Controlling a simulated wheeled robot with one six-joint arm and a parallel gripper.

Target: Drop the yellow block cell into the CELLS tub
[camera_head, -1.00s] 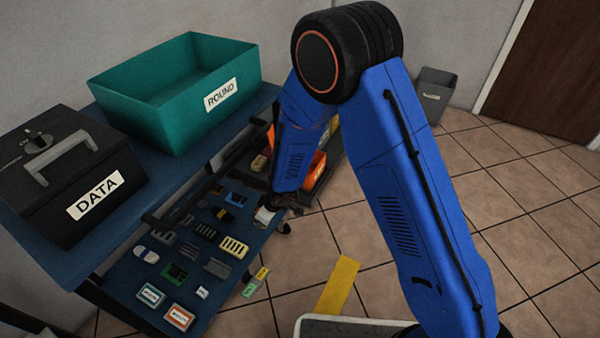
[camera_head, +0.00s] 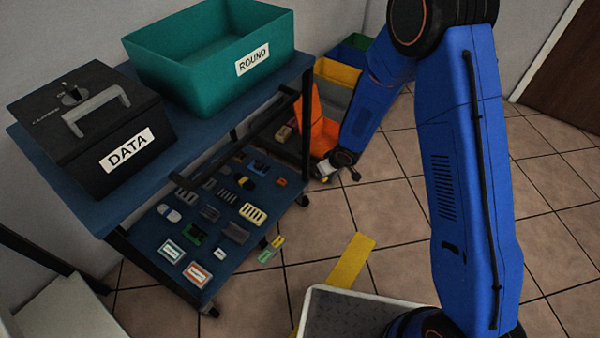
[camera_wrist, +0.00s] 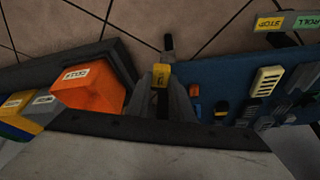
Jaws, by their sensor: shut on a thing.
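The yellow block cell (camera_wrist: 161,72) is held between the grey fingers of my gripper (camera_wrist: 163,82) in the wrist view. My gripper is shut on it. The orange tub (camera_wrist: 90,90) is left of the gripper in the wrist view; its white label looks like CELLS, seen upside down. The gripper is beside this tub, not over it. In the head view the orange tub (camera_head: 322,130) is partly hidden behind my forearm and gripper (camera_head: 338,170). I cannot make out the block there.
A cart shelf (camera_head: 140,250) with several loose cells and cards lies left of my gripper in the head view. A teal ROUND tub (camera_head: 170,60) and black DATA box (camera_head: 60,150) stand above. Grey, yellow (camera_head: 338,72), blue and green bins stand behind the orange tub.

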